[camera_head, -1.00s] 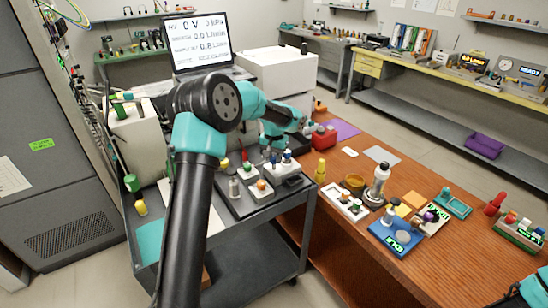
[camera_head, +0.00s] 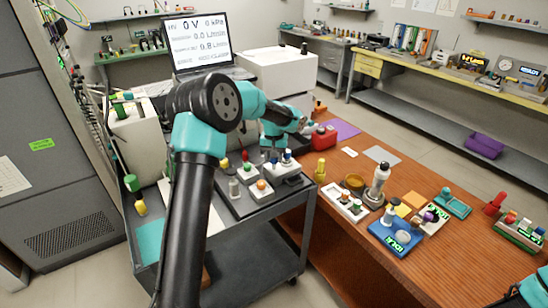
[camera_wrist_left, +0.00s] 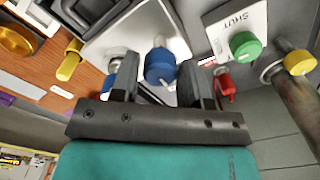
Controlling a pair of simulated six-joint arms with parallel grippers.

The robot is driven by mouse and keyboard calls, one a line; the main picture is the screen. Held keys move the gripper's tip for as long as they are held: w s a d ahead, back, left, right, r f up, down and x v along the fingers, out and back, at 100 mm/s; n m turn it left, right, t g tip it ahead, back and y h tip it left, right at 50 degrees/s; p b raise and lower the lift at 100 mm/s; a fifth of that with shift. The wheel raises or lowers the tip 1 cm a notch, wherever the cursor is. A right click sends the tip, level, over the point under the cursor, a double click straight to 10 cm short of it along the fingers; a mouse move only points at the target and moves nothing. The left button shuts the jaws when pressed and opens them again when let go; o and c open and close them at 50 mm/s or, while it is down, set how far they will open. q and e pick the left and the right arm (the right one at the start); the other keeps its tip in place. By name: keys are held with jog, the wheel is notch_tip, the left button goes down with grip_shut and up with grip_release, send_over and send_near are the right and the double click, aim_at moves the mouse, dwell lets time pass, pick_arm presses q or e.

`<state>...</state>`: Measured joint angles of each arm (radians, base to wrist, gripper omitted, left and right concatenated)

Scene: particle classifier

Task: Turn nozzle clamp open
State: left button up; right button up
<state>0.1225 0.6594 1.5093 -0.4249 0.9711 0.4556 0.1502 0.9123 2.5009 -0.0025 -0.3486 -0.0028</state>
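My left gripper (camera_wrist_left: 160,82) points down over the small panels on the grey cart, its two fingers apart. In the left wrist view a blue knob (camera_wrist_left: 160,66) on a white plate (camera_wrist_left: 150,25) lies between the fingers, close to the right one; I see no firm grip on it. I cannot tell which fitting is the nozzle clamp. A plate marked SHUT (camera_wrist_left: 235,20) with a green knob (camera_wrist_left: 245,46) is to the right. In the head view my left gripper (camera_head: 271,155) is small and partly hidden among the knobs. My right gripper is out of view.
A red knob (camera_wrist_left: 226,84) and a yellow knob (camera_wrist_left: 299,62) are near in the wrist view.

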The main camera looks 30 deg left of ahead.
pick_arm(q)
jog(key=shift+o, duration=1.4)
notch_tip(320, 180, up, 17)
jog(key=shift+r, duration=0.2)
